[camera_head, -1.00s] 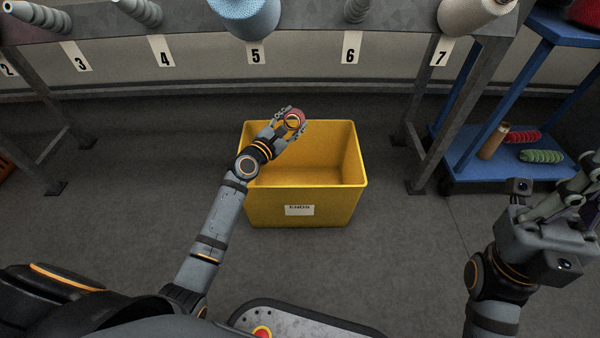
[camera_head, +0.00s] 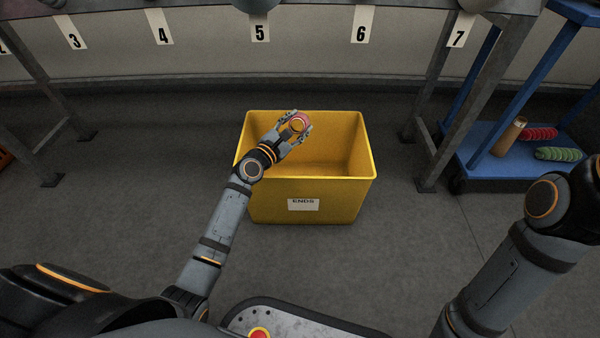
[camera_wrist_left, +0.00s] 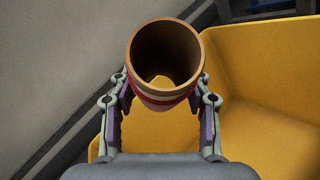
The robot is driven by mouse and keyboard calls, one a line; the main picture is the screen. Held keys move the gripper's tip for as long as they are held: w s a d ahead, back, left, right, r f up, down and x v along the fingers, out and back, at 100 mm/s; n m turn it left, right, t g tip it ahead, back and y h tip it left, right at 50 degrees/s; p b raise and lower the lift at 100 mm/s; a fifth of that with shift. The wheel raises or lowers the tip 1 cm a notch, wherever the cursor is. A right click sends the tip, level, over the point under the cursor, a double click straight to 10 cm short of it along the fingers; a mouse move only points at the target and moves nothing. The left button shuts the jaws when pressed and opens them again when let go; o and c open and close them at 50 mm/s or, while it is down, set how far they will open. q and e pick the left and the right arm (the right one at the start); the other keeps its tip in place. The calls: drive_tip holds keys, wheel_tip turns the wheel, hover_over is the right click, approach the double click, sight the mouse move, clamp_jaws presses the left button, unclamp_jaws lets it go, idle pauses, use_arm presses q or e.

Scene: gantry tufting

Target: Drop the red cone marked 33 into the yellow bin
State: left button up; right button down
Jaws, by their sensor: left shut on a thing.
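My left gripper (camera_head: 297,128) is shut on the red cone (camera_head: 300,122), which is above the yellow bin (camera_head: 311,210), over its left part in the head view. In the left wrist view the cone (camera_wrist_left: 166,62) shows its open brown tube end, with a red band of yarn between the fingers (camera_wrist_left: 160,105). No number can be read on the cone. The bin (camera_wrist_left: 275,135) lies below and to the right in that view, and its visible inside looks empty. The bin carries a white label reading ENDS. My right gripper is out of the head view; only its arm shows at right.
A grey frame with number cards 3 to 7 (camera_head: 260,27) runs behind the bin. A blue cart (camera_head: 480,160) at right holds a brown tube (camera_head: 510,136), a red roll (camera_head: 538,133) and a green roll (camera_head: 560,154). The floor around the bin is clear.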

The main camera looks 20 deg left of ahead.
use_arm(q)
drive_tip(key=o, duration=1.5)
drive_tip(key=shift+s, duration=0.15)
drive_tip(key=v, duration=1.1)
drive_tip(key=shift+s, duration=0.4)
drive_tip(key=shift+a, duration=0.1)
